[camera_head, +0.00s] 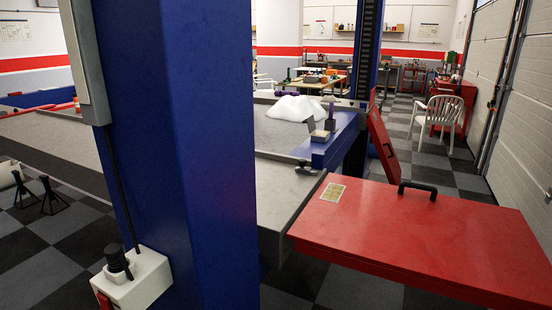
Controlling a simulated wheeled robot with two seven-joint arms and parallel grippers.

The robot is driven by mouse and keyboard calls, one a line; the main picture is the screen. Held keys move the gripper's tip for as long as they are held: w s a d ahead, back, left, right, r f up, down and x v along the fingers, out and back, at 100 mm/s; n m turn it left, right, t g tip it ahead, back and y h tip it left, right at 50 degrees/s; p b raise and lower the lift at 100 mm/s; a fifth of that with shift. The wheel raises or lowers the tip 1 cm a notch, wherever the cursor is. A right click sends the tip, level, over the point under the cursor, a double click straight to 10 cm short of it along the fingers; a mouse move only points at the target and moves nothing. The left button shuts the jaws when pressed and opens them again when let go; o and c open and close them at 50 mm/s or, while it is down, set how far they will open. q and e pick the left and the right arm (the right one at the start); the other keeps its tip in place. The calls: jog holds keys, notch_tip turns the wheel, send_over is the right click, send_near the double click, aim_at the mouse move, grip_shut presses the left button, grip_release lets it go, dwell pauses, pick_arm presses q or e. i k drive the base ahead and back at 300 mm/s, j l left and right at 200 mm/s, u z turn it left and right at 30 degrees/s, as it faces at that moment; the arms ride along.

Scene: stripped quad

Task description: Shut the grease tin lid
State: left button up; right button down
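A small pale, open-topped container (319,136), which looks like the grease tin, sits on a blue beam beyond the red surface. A thin grey plate (310,121) stands up at its left and looks like its raised lid. The tin is small in the picture, so its hinge and contents cannot be made out. Neither of my grippers shows in this view.
A large blue post (190,150) blocks the left-centre view. A red surface with a black handle (418,187) fills the front right. A white cloth-like heap (294,108) and a purple-topped item (331,112) lie near the tin. A white chair (440,118) stands on open checkered floor.

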aim_at(309, 121)
jog(key=i+l+u, duration=0.15)
jog(key=l, duration=0.5)
jog(key=l+u, duration=0.2)
jog(key=l, duration=0.45)
jog(key=l+u, duration=0.15)
jog(key=l, duration=0.55)
jog(key=l+u, duration=0.2)
jog(key=l, duration=0.45)
jog(key=k+l+u, duration=0.15)
jog(key=l, duration=0.55)
jog(key=l+u, duration=0.2)
jog(key=l, duration=0.45)
jog(key=i+l+u, duration=0.25)
jog(key=l+u, duration=0.15)
jog(key=l, duration=1.15)
jog(key=l+u, duration=0.4)
jog(key=l, duration=1.15)
jog(key=i, duration=0.05)
